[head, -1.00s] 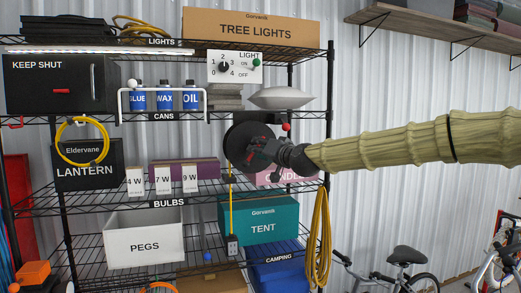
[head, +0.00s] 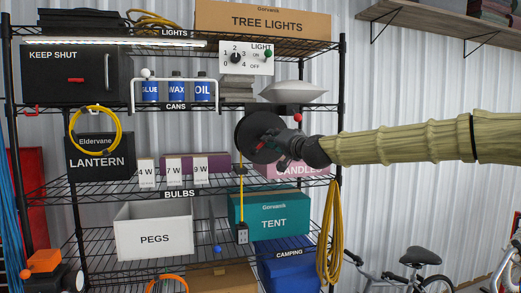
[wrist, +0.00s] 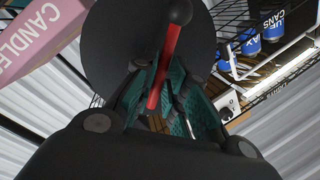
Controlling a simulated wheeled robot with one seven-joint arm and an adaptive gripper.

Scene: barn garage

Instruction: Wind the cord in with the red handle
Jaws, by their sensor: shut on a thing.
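The cord reel is a black disc (head: 252,130) hanging under the shelf, right of the cans. Its red handle (wrist: 171,58), with a black knob at the end, shows in the wrist view between the teal-padded fingers. My gripper (wrist: 165,95) is shut on the handle. In the head view my gripper (head: 282,150) is in front of the reel's lower right and hides part of it. The yellow cord (head: 241,190) hangs straight down from the reel.
Cans (head: 175,91) and a switch panel (head: 245,58) are close to the reel. The pink CANDLES box (head: 312,169) lies behind my gripper. A coiled yellow cord (head: 329,235) hangs from the right shelf post. Free room lies right of the rack, above the bicycles (head: 415,270).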

